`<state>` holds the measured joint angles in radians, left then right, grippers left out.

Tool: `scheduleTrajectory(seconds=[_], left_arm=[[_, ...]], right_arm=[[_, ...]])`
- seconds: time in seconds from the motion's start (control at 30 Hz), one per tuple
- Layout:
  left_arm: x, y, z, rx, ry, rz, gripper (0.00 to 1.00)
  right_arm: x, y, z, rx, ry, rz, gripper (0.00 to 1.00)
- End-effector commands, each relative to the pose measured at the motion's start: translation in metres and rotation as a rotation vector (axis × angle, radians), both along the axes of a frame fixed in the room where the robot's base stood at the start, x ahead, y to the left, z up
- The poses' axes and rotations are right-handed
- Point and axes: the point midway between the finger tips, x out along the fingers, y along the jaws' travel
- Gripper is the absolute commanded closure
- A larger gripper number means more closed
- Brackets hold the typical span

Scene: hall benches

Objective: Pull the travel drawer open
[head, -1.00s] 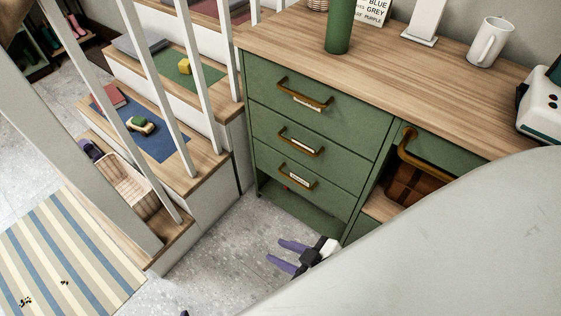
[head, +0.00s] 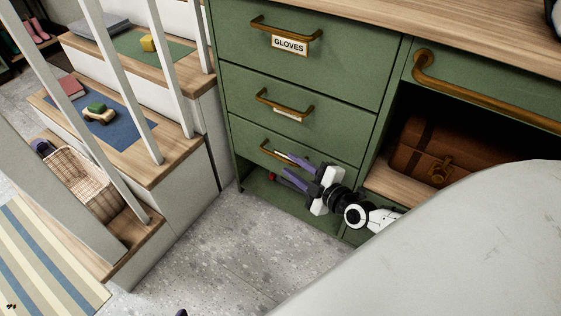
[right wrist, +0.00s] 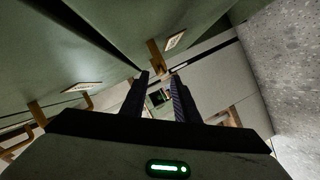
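A green cabinet holds a stack of three drawers with brass handles. The top drawer (head: 330,70) is labelled GLOVES. The labels of the middle drawer (head: 250,85) and bottom drawer (head: 243,132) are not legible, so I cannot tell which is the travel drawer. All three look closed. My right gripper (head: 287,165) is in front of the bottom drawer, its purple fingers apart, close to that drawer's handle (head: 268,153) and partly hiding its label. In the right wrist view the open fingers (right wrist: 158,82) have a brass handle (right wrist: 155,56) just beyond their tips. My left gripper is not in view.
Right of the drawers is an open compartment with a brown suitcase (head: 425,150), under another brass-handled front (head: 490,75). White railing posts and steps with a wicker basket (head: 78,185) stand at left. The grey floor (head: 235,240) before the drawers is clear.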

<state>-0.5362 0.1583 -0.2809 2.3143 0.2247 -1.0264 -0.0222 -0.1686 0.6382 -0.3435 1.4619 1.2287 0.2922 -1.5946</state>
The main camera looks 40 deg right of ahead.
Motion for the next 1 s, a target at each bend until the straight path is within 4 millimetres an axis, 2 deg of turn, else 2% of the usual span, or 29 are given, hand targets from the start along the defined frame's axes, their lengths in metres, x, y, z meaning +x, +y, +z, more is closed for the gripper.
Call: scheduleTrajectory(seconds=[0.1, 0.3, 0.47, 0.73, 0.9, 1.0], left_arm=[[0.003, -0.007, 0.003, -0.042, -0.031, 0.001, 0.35], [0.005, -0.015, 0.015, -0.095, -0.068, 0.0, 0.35], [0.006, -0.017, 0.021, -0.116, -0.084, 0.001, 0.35], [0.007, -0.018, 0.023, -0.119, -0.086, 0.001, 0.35], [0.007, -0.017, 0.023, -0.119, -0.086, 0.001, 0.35], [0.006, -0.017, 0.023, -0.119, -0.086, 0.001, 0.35]], right_arm=[[0.024, 0.001, -0.009, 0.002, -0.003, 0.0, 0.72], [0.051, 0.003, -0.014, 0.002, 0.0, 0.0, 0.72], [0.06, 0.004, -0.015, 0.002, 0.0, 0.001, 0.72], [0.061, 0.004, -0.014, 0.002, 0.002, 0.001, 0.72], [0.061, 0.004, -0.014, 0.002, 0.002, 0.001, 1.0], [0.061, 0.004, -0.014, 0.002, 0.001, 0.001, 1.0]])
